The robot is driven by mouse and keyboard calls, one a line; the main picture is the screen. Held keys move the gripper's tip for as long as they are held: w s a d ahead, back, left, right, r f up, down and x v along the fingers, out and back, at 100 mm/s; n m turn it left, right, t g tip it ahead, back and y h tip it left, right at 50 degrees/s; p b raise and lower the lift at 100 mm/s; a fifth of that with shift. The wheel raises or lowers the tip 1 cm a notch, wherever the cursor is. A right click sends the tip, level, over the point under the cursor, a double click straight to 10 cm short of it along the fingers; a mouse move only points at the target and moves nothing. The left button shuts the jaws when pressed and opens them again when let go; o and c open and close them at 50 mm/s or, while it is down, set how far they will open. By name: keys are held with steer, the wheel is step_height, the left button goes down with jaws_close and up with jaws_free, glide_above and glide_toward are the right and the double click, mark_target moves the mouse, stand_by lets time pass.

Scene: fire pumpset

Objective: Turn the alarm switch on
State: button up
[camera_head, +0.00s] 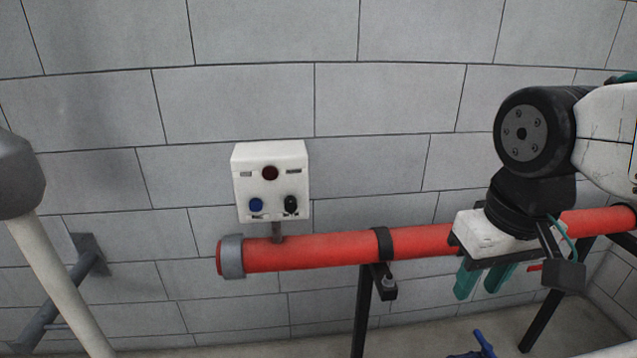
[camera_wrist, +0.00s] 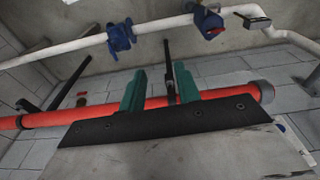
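The white alarm box (camera_head: 270,182) stands on a short post above the red pipe, left of centre in the head view. It carries a dark red lamp (camera_head: 270,173) at the top, a blue button (camera_head: 256,205) at lower left and a black switch knob (camera_head: 291,204) at lower right. The knob's exact angle is too small to tell. My gripper (camera_head: 477,292) is well to the right of the box and lower, with its teal fingers pointing down. In the wrist view my gripper (camera_wrist: 159,67) has its fingers apart with nothing between them.
The red pipe (camera_head: 330,250) runs below the box and behind my gripper, on black supports (camera_head: 361,312). A grey-white pipe (camera_head: 62,275) rises at the left. A blue valve (camera_head: 484,343) is at the bottom. The block wall before the box is clear.

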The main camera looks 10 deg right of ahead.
steer(key=w+a+r+t, duration=0.1)
steer(key=w+a+r, duration=0.15)
steer(key=w, duration=0.35)
steer(key=w+a+r, duration=0.1)
steer(key=w+a, duration=0.2)
steer(key=w, duration=0.4)
steer(key=t, duration=0.2)
glide_toward(290, 199)
step_height(290, 199, down, 2)
steer(key=shift+m, duration=0.3)
steer(key=x, duration=0.7)
steer(key=shift+w+f, duration=0.1)
steer(key=shift+w, duration=0.2)
steer(key=shift+w+f, duration=0.15)
steer(key=shift+f, duration=0.15)
jaws_close()
